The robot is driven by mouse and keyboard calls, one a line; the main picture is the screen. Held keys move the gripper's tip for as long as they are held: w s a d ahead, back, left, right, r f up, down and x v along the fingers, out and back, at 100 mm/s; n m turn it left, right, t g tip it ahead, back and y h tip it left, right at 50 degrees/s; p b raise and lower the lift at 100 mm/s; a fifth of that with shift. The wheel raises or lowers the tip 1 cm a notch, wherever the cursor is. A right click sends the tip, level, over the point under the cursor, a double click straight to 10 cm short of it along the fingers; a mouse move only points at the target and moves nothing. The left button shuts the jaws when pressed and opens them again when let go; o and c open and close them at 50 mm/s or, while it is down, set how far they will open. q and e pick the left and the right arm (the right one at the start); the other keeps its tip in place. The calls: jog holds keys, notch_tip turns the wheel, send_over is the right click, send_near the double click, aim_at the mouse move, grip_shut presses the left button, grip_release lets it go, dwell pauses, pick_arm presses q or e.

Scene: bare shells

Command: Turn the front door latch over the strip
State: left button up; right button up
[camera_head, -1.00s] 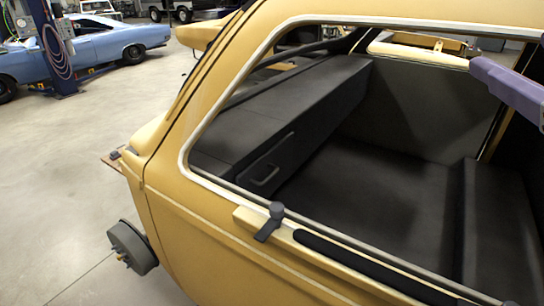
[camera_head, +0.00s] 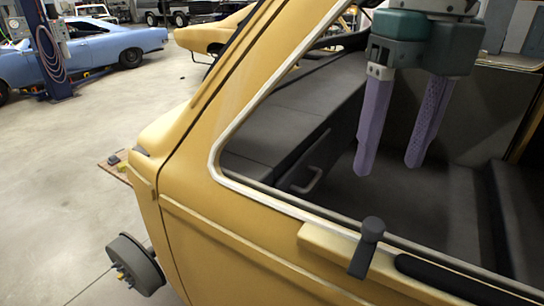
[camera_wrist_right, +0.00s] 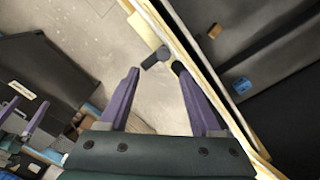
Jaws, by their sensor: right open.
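The dark latch (camera_head: 367,247), a round knob with a flat lever, sits on the door's sill below the window opening. Its lever points down toward the viewer. A pale yellow strip (camera_head: 328,243) runs along the sill to its left and under it; a black bar (camera_head: 450,280) lies to its right. My right gripper (camera_head: 389,168) is open and empty, pointing down above and behind the latch. In the wrist view, the latch (camera_wrist_right: 155,57) shows just beyond the gap between the fingertips (camera_wrist_right: 160,75), apart from them. Purple finger-like parts (camera_wrist_right: 35,118) at the lower left look like my left gripper.
The yellow car shell (camera_head: 225,235) fills the middle, with its window frame (camera_head: 217,150) and a dark interior with an inner handle (camera_head: 308,180). A wheel hub (camera_head: 135,263) stands at lower left. A blue car (camera_head: 100,42) and a lift post (camera_head: 45,50) are far back.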

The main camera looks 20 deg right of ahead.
aim_at(375, 224)
jog(key=f+p, duration=0.2)
jog(key=f, duration=0.2)
jog(key=f+p, duration=0.1)
jog(key=f, duration=0.3)
jog(key=shift+s+d+f+p, duration=0.15)
jog(key=shift+d+f+p, duration=0.05)
jog(key=shift+f+p, duration=0.15)
jog(key=shift+f, duration=0.55)
grip_shut()
